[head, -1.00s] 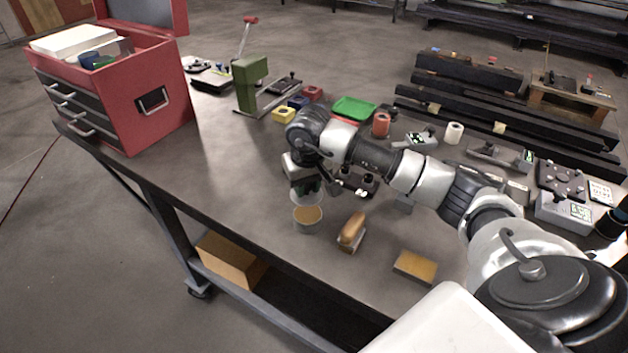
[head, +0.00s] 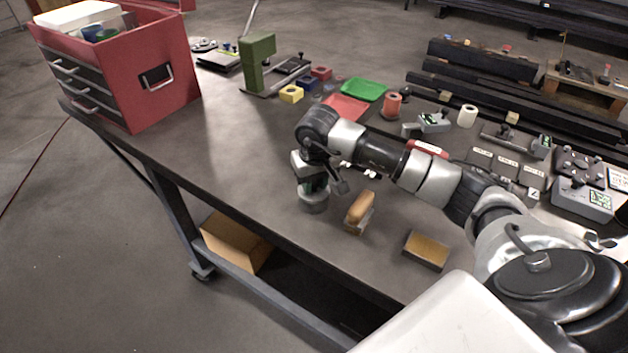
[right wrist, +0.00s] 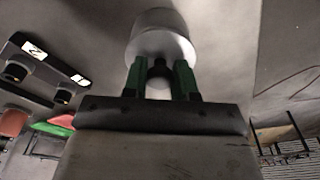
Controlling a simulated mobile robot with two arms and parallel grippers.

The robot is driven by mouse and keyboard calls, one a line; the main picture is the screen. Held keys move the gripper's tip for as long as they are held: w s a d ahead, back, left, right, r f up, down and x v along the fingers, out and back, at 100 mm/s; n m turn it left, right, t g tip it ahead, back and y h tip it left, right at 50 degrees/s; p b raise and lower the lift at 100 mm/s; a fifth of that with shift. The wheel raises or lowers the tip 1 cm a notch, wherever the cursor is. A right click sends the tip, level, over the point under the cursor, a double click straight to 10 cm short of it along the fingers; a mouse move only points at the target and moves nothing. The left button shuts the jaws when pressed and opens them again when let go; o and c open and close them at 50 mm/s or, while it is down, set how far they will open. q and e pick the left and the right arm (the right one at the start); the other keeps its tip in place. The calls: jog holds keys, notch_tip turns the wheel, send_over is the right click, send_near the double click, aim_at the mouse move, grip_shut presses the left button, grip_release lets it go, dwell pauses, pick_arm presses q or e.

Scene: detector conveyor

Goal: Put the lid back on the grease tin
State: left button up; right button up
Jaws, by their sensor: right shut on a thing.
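The grease tin (head: 314,207) is a small grey metal cylinder standing upright on the bench. My right gripper (head: 315,186) is directly above it, pointing down, with its green fingers shut on the lid's small knob. The pale metal lid (right wrist: 162,46) covers the tin's mouth, and no grease shows. In the right wrist view the tin's wall (right wrist: 158,20) shows beyond the lid, and the green fingers (right wrist: 160,76) sit either side of the dark knob. I cannot tell whether the lid is fully seated. My left gripper is not in view.
A wooden-handled brush (head: 360,210) lies just right of the tin, and a tan-topped block (head: 427,250) is farther right. A red toolbox (head: 150,85) stands at the bench's left end. The bench between toolbox and tin is clear.

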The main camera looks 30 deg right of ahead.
dwell(0.3)
jog(key=shift+b, duration=0.55)
dwell(1.1)
jog(key=shift+f+b, duration=0.2)
jog(key=shift+b, duration=0.45)
dwell(0.8)
jog(key=o, duration=1)
jog(key=shift+o, duration=0.3)
jog(key=o, duration=0.4)
jog(key=shift+r, duration=0.15)
